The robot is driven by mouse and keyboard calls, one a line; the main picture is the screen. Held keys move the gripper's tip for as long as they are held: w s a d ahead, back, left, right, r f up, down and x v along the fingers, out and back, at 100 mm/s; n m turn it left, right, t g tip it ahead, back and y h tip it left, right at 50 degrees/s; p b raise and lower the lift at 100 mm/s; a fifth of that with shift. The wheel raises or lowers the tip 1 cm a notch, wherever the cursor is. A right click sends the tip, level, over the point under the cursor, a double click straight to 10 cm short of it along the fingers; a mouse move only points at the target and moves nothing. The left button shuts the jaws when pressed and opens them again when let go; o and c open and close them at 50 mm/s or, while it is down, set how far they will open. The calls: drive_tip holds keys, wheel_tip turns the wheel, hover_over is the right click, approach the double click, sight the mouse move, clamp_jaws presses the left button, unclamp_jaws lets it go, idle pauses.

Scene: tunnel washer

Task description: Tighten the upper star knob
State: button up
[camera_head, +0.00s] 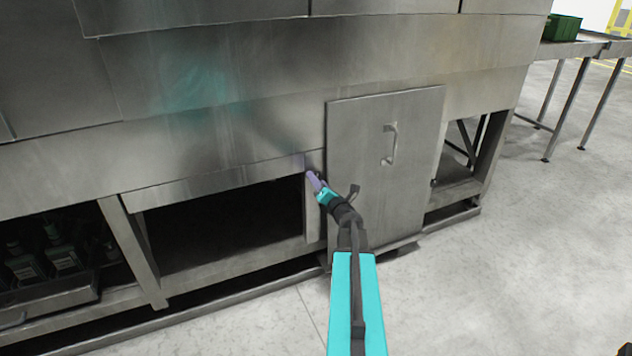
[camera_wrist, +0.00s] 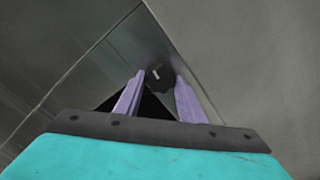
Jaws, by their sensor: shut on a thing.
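A dark star knob (camera_wrist: 158,76) shows in the wrist view between the tips of my gripper (camera_wrist: 159,84). Its two lilac fingers are closed on the knob from both sides. The knob is hidden there by the fingers. A dark handle-like knob (camera_head: 353,191) shows lower on the panel's left side, close to my wrist.
An open dark bay (camera_head: 230,225) lies left of the panel, with bottles (camera_head: 62,258) further left. A table with a green crate (camera_head: 562,27) stands at the back right.

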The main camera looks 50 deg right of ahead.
drive_tip(key=m+p, duration=2.4)
drive_tip(key=m, duration=1)
drive_tip(key=shift+a+p, duration=0.1)
drive_tip(key=shift+p, duration=0.2)
drive_tip(key=shift+m, duration=0.4)
drive_tip(key=o, duration=1)
drive_tip(key=shift+o, duration=0.2)
drive_tip(key=shift+r, duration=0.1)
